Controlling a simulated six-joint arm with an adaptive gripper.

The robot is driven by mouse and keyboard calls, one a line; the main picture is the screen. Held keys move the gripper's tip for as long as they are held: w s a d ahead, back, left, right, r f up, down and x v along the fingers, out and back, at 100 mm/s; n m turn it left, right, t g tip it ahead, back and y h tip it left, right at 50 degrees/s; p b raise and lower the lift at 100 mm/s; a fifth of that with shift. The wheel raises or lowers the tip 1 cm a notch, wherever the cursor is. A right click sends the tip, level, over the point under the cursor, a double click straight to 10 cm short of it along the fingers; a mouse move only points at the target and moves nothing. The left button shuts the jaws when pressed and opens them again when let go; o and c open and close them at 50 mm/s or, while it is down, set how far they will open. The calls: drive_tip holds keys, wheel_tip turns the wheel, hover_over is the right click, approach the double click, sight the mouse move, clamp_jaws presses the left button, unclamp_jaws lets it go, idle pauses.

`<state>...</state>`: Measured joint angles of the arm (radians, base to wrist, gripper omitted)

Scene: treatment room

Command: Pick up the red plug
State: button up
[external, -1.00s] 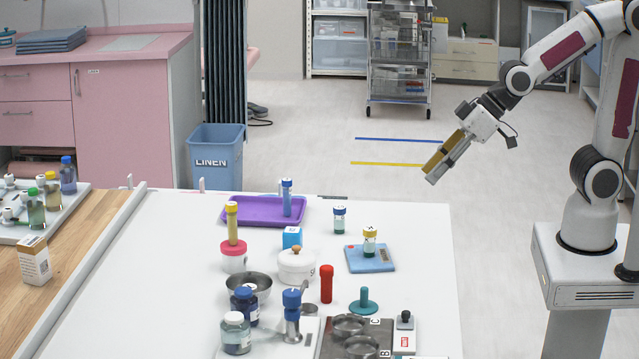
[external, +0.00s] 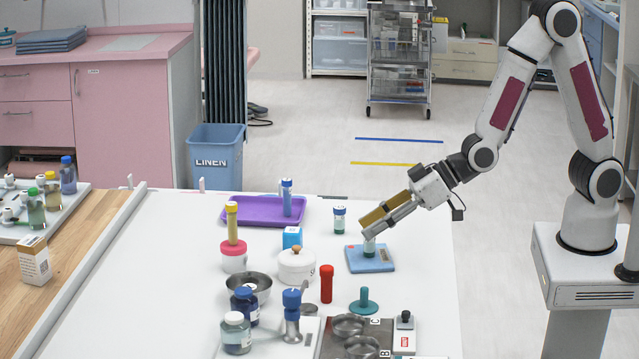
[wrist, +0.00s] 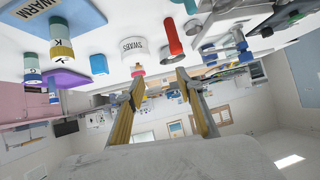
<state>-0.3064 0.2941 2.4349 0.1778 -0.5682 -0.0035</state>
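The red plug (external: 326,284) stands upright on the white table, right of the white lidded pot and left of the teal knobbed piece. In the wrist view the red plug (wrist: 173,37) shows near the top middle, upside down. My gripper (external: 366,228) is in the air over the blue pad, behind and right of the red plug and apart from it. In the wrist view its two fingers (wrist: 158,88) are spread with nothing between them, so it is open and empty.
A white pot (external: 296,268), teal piece (external: 364,302), blue-topped metal item (external: 292,318) and metal dishes (external: 349,326) stand around the plug. The table's right strip is clear.

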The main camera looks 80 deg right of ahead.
drive_tip(key=t, duration=0.2)
approach(326, 302)
drive_tip(key=shift+n, duration=0.3)
drive_tip(key=r, duration=0.1)
drive_tip(key=w+d+r, duration=0.1)
drive_tip(key=d+r, duration=0.1)
drive_tip(key=r, duration=0.1)
drive_tip(key=shift+w+d, duration=0.1)
drive_tip(key=shift+w, duration=0.3)
drive_tip(key=shift+a+f, duration=0.4)
drive_tip(key=shift+f, duration=0.5)
drive_tip(key=shift+w, duration=0.1)
drive_tip(key=shift+x, duration=1.2)
drive_tip(key=shift+w+a, duration=0.1)
drive_tip(key=shift+w+a+f, duration=0.1)
drive_tip(key=shift+w+a, duration=0.05)
drive_tip(key=shift+w, duration=0.5)
drive_tip(key=shift+w+a, duration=0.2)
drive_tip(key=shift+w, duration=0.4)
drive_tip(key=shift+x, duration=1.25)
